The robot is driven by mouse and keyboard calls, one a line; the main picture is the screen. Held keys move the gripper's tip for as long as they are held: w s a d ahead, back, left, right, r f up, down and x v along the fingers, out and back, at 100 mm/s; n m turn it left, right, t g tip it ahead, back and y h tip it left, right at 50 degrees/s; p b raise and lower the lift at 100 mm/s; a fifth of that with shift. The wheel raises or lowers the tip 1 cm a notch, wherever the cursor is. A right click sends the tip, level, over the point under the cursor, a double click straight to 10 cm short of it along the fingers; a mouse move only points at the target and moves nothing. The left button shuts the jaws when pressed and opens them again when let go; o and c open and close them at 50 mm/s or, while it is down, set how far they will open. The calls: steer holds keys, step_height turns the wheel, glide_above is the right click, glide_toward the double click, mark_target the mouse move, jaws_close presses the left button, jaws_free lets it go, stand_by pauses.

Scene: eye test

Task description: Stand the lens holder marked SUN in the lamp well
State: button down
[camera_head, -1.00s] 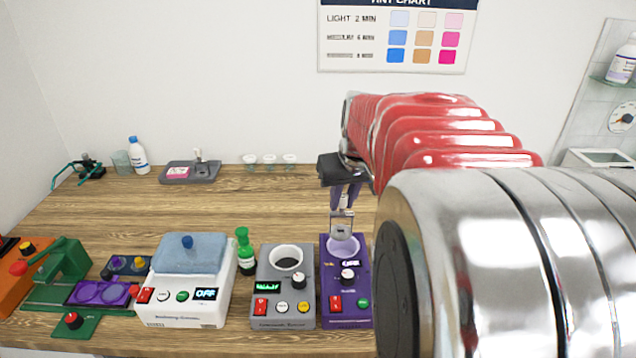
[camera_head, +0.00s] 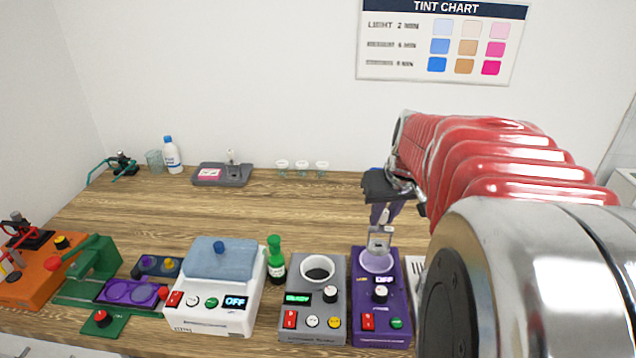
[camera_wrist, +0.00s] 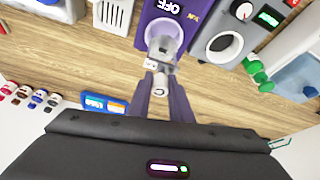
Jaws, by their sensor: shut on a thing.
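My gripper (camera_head: 382,213) is shut on the stem of a small clear-grey lens holder (camera_head: 379,240). The holder hangs below the fingers, roughly upright, over the pale round well (camera_head: 376,262) on top of a purple unit (camera_head: 383,325). In the wrist view the holder (camera_wrist: 164,54) overlaps the pale well of the purple unit, beyond the fingertips (camera_wrist: 160,88). I cannot tell whether the holder touches the well or is still above it. No marking can be read on the holder. The purple unit's display reads OFF.
A grey unit (camera_head: 312,320) with a dark round well stands left of the purple unit. A green bottle (camera_head: 275,260) and a white unit (camera_head: 200,310) with a blue lid stand further left. A grey tray (camera_head: 235,180) and small white cups (camera_head: 302,166) are behind. The mid-table is clear.

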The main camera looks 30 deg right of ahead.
mark_target(379, 244)
steer(key=shift+f, duration=4.35)
steer(key=shift+f, duration=0.25)
steer(key=c, duration=1.5)
jaws_free()
steer(key=shift+c, duration=0.2)
steer(key=shift+o, duration=0.4)
steer(key=shift+o, duration=1.3)
steer(key=shift+s, duration=0.1)
